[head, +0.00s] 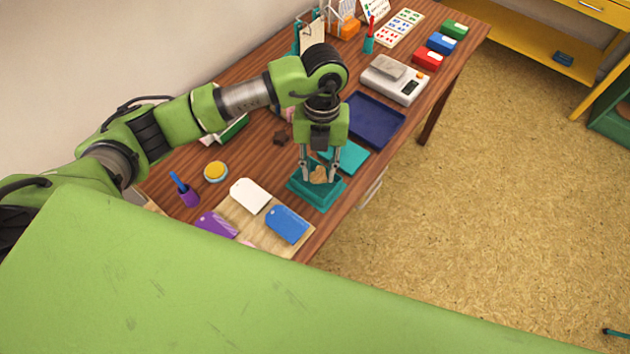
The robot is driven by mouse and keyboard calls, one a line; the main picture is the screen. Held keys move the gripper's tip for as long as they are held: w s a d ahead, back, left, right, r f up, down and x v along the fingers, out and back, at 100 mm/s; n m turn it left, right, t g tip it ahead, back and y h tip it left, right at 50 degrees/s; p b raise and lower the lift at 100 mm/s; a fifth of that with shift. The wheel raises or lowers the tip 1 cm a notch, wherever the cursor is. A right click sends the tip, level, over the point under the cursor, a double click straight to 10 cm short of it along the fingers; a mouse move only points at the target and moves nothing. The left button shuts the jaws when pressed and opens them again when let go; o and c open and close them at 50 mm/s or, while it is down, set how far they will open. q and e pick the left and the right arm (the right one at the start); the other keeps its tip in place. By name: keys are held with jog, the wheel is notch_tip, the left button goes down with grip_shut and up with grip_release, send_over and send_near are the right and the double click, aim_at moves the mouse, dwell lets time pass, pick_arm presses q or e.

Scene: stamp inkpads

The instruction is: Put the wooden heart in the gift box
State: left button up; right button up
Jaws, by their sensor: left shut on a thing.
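The wooden heart (320,174) is small and light brown. My left gripper (319,178) comes down from above and is shut on the heart, with a finger on each side of it. The teal gift box (318,204) lies open below the gripper near the table's front edge. The heart shows within the outline of the box; I cannot tell whether it touches the box floor. A flat teal piece (349,155), perhaps the box's lid, lies just behind. My right gripper is not in view.
A navy tray (374,120) and a scale (394,82) stand further along the table. A small dark block (280,138) sits behind.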

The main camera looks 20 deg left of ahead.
aim_at(315, 177)
pick_arm(q)
jog(key=shift+w+a+f, duration=0.15)
jog(key=shift+a+f, duration=0.2)
jog(key=shift+f, duration=0.15)
jog(key=shift+w+a+f+b, duration=0.1)
jog(key=shift+f+b, duration=0.6)
jog(key=shift+f, duration=0.15)
jog(key=shift+w+a+f+b, duration=0.1)
jog(key=shift+f+b, duration=0.6)
jog(key=shift+f, duration=0.15)
jog(key=shift+s, duration=0.1)
jog(key=shift+f, duration=0.2)
jog(key=o, duration=0.5)
jog(key=shift+o, duration=0.2)
jog(key=shift+r, duration=0.1)
jog(key=shift+r, duration=0.15)
notch_tip(315, 177, up, 12)
jog(key=w+b, duration=0.1)
jog(key=shift+w, duration=0.2)
jog(key=shift+a, duration=0.1)
